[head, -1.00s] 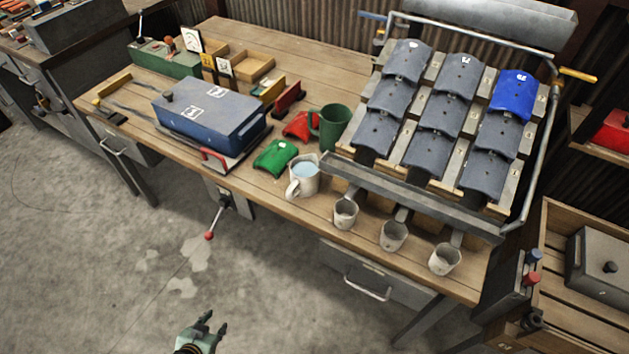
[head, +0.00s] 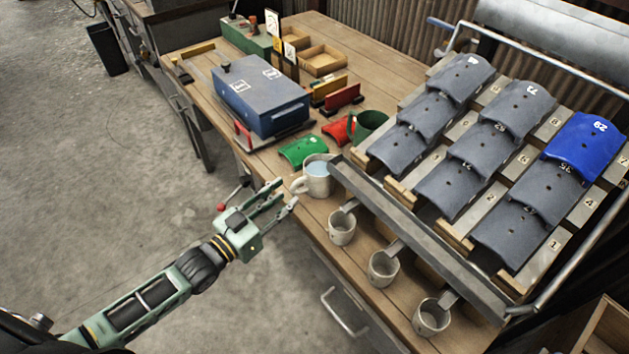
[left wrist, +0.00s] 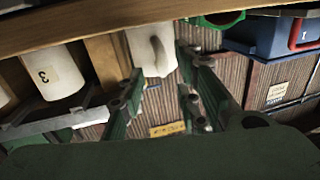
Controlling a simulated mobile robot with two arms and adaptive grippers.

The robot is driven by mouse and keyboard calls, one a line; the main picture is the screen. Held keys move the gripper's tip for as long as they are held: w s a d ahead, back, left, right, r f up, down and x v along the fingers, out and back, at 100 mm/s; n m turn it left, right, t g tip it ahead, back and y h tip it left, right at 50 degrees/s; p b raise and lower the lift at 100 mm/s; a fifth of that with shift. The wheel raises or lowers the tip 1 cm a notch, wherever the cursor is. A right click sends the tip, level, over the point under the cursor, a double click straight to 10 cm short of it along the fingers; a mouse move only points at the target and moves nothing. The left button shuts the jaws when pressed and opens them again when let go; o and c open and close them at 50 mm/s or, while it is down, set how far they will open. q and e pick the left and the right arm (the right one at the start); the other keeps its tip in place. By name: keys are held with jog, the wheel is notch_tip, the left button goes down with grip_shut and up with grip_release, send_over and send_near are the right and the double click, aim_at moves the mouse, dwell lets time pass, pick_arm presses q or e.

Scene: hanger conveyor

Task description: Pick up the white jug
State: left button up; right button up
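The white jug (head: 317,179) stands upright on the workbench near its front edge, with bluish liquid inside and its handle toward the lower left. My left gripper (head: 285,193) is open and empty, just in front of the bench edge, with its fingers pointing at the jug's handle side. In the left wrist view, which looks upside down, the jug (left wrist: 142,55) and its handle lie beyond and between the two open fingertips (left wrist: 158,72). A small gap seems to separate fingers and jug; contact is not visible. My right gripper is not in view.
A green curved tile (head: 303,150) lies behind the jug, with a green mug (head: 370,124) nearby. A metal trough (head: 420,245) runs right of the jug, above several small white cups (head: 342,228). A blue box (head: 262,95) stands farther back. The floor in front is clear.

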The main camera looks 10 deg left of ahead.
aim_at(292, 191)
pick_arm(q)
jog(key=x, duration=0.3)
jog(key=shift+w+f, duration=0.15)
jog(key=shift+w, duration=0.2)
jog(key=shift+w+d+f, duration=0.1)
jog(key=shift+w+d, duration=0.2)
jog(key=shift+w, duration=0.15)
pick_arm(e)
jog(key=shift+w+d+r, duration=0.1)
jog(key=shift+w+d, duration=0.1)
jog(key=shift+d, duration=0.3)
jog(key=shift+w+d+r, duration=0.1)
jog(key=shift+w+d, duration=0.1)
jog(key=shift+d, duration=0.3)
pick_arm(q)
jog(key=shift+c, duration=0.4)
grip_shut()
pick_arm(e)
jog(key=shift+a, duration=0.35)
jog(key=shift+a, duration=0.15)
